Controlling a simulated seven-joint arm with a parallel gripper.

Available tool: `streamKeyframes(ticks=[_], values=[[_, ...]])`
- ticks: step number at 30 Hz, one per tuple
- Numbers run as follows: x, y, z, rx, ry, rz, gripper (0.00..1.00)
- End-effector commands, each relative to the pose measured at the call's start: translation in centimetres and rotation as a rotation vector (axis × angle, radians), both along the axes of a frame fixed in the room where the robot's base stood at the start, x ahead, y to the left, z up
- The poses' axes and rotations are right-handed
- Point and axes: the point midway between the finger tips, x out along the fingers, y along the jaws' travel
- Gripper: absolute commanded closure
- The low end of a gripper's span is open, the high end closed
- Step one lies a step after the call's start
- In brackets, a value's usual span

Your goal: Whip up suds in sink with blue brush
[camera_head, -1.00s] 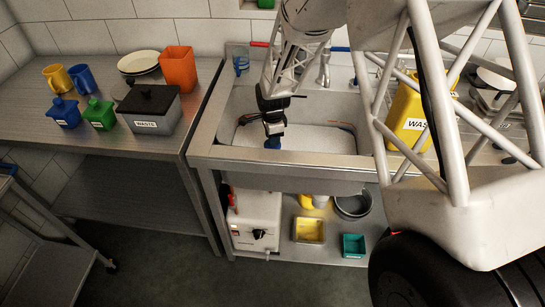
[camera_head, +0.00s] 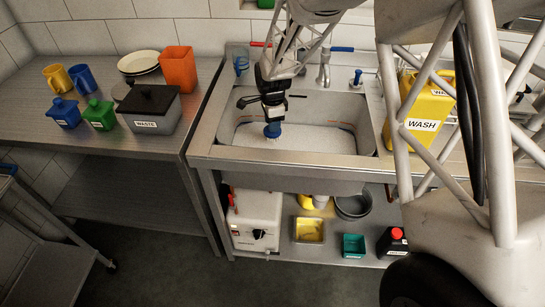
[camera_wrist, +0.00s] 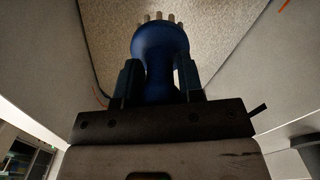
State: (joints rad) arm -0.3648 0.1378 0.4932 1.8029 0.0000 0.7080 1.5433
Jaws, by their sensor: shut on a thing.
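My gripper (camera_head: 273,117) is shut on the blue brush (camera_head: 272,130) and points down into the sink. The brush shows in the wrist view (camera_wrist: 160,60) between the two fingers, with pale bristles at its far end. The sink (camera_head: 230,153) is a steel basin with a pale, foamy-looking surface inside. The brush is at the left part of the basin, its bristles just above or touching that surface; I cannot tell which.
A yellow WASH jug (camera_head: 424,110) stands right of the sink. The tap (camera_head: 323,70) is behind it. A grey WASTE box (camera_head: 150,108), an orange container (camera_head: 179,69) and mugs (camera_head: 57,78) stand on the left counter. Bins sit on the shelf below.

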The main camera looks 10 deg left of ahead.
Motion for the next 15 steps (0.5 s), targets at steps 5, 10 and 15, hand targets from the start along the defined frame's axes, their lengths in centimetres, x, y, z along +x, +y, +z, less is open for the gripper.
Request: streamKeyframes(ticks=[5, 10, 15], values=[[0.02, 0.01, 1.05, 0.000, -0.001, 0.000, 0.89], [0.00, 0.00, 1.31, 0.000, 0.000, 0.000, 0.89], [0.00, 0.00, 1.30, 0.000, 0.000, 0.000, 0.89]])
